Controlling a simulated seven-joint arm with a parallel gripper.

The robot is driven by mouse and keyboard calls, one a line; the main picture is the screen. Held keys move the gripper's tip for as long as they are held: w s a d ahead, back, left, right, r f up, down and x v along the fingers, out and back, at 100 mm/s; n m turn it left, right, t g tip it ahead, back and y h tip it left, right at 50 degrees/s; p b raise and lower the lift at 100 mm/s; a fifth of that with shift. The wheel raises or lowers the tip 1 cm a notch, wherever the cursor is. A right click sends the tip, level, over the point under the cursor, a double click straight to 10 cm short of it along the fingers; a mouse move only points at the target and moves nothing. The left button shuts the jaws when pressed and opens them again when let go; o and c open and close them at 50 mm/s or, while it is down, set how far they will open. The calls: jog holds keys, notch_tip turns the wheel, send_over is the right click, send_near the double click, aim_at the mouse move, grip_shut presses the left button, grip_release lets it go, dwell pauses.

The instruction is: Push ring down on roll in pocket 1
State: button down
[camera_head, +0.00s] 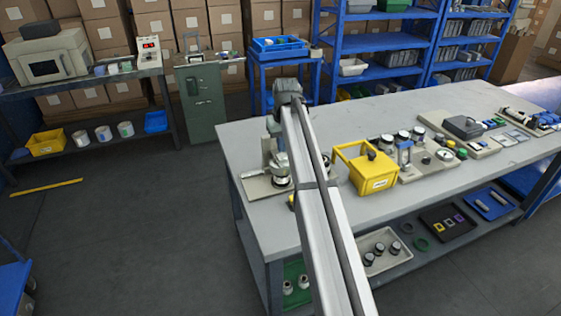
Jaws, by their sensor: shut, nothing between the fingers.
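My gripper (279,160) points down at the left part of the grey workbench (238,140), and its fingers look closed and empty. It is over a small beige fixture board (257,188) near the bench's left edge. Just below the fingertips is a silver and dark round part (281,180), which looks like a roll with a ring. Whether the fingers touch it is too small to tell. My arm crosses in front of the right side of the board, so any pockets there are hidden, and pocket numbers cannot be read.
Dark-topped rolls and fixtures (404,155) stand further right. A tray with rolls (379,262) is on the shelf below. The bench's left rear corner is clear.

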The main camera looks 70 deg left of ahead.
jog(key=shift+r, duration=2.1)
